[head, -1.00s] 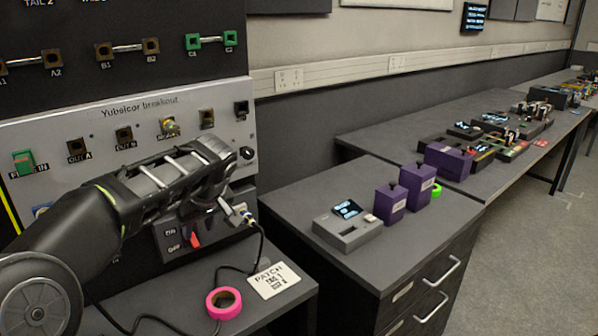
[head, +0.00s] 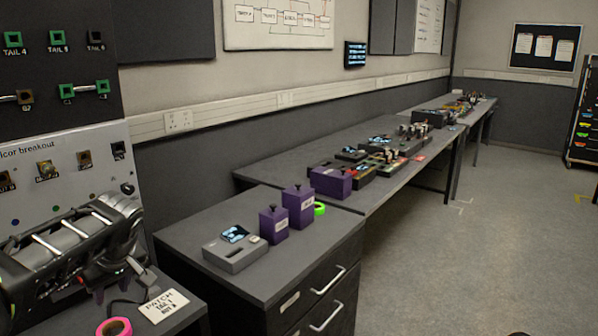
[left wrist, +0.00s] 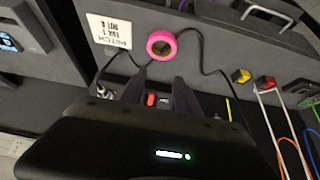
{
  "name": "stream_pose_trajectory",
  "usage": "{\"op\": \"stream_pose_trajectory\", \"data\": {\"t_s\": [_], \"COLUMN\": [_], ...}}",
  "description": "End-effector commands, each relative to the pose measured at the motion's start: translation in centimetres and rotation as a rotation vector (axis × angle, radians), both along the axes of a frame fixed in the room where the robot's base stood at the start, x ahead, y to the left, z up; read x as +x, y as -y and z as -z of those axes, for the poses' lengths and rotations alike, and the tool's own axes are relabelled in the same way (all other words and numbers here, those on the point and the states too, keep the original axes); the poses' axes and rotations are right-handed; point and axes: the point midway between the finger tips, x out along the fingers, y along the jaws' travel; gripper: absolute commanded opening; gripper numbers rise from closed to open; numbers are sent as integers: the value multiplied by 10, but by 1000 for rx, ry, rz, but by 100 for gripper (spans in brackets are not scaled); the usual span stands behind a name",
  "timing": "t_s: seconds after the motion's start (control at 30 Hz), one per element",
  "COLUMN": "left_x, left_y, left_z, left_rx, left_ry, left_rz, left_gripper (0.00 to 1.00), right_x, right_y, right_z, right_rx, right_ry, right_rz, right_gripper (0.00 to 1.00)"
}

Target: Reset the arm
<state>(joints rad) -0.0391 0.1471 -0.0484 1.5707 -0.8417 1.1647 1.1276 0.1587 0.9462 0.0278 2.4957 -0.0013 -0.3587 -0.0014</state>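My left arm comes in from the left in the head view. My left gripper (head: 138,270) is in front of the lower part of the breakout panel (head: 62,165), above the near bench. In the left wrist view the two dark fingers (left wrist: 158,88) stand apart with a gap between them. A red switch (left wrist: 151,100) shows beyond the gap, and nothing is clamped. A cable plug (left wrist: 104,93) is beside the left finger, outside the gap. My right gripper is in neither view.
A pink tape roll (head: 113,321) and a white patch card (head: 164,303) lie on the near bench. A grey device (head: 236,254) and purple boxes (head: 298,207) stand on the drawer unit. Loose cables (left wrist: 205,55) cross the bench. The floor (head: 440,270) at right is clear.

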Motion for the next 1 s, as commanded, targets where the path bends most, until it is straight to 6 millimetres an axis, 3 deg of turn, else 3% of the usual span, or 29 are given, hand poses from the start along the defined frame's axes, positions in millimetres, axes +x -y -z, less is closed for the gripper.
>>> {"op": "stream_pose_trajectory", "data": {"t_s": [0.17, 0.33, 0.57, 0.67, 0.77, 0.8, 0.87, 1.0], "left_x": [20, 41, 66, 71, 67, 61, 46, -14], "left_y": [10, 35, 97, 132, 175, 195, 223, 273], "left_z": [-2, 7, 52, 87, 135, 160, 199, 285], "left_rx": [8, -10, -63, -102, -157, -187, -231, -329], "left_ry": [32, 72, 112, 121, 129, 130, 131, 106], "left_rz": [141, 298, 561, 681, 805, 853, 915, 982], "left_gripper": [38, 38, 38, 38, 38, 38, 38, 38], "right_x": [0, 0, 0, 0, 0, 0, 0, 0], "right_y": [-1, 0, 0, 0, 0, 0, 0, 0], "right_z": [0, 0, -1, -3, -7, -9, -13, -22], "right_rx": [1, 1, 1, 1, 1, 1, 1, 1], "right_ry": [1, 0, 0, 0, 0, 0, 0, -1], "right_rz": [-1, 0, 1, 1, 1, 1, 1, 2], "right_gripper": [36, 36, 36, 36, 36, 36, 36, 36]}}
